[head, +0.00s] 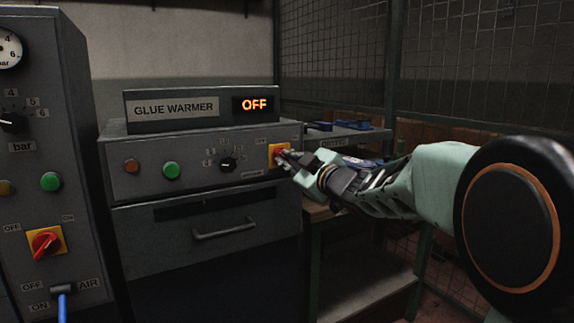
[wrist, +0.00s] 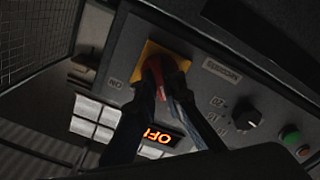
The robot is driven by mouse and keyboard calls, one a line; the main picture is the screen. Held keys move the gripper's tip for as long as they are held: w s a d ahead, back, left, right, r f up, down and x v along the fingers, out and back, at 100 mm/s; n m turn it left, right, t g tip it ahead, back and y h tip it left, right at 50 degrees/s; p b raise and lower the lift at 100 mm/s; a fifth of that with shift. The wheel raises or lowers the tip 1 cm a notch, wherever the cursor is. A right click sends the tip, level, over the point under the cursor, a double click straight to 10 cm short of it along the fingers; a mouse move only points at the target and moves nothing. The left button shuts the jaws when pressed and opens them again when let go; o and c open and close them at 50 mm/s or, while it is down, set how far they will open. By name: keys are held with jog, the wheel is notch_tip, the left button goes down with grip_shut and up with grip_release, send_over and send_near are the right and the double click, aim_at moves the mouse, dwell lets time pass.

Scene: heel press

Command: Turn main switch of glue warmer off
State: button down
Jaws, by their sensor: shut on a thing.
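The glue warmer (head: 130,193) is a grey box with a name plate on top. Its lit display (head: 256,104) reads OFF; the display also shows upside down in the wrist view (wrist: 158,136). The main switch has a yellow plate (head: 273,151) at the right of the front panel. Its red knob (wrist: 162,69) shows between my fingers in the wrist view. My gripper (head: 286,158) is shut on the red knob, with its fingers (wrist: 160,92) on either side. In the head view the gripper hides most of the knob, and its exact angle is hard to tell.
The panel also has a green button (head: 171,170), an orange button (head: 131,166) and a black dial (head: 228,164). A drawer handle (head: 224,230) is below. At left stands another cabinet with a red switch (head: 45,242) and a blue air lever (head: 62,305). Wire mesh (head: 460,60) is behind.

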jog(key=shift+n, duration=0.4)
jog(key=c, duration=2)
grip_release()
jog(key=v, duration=1.2)
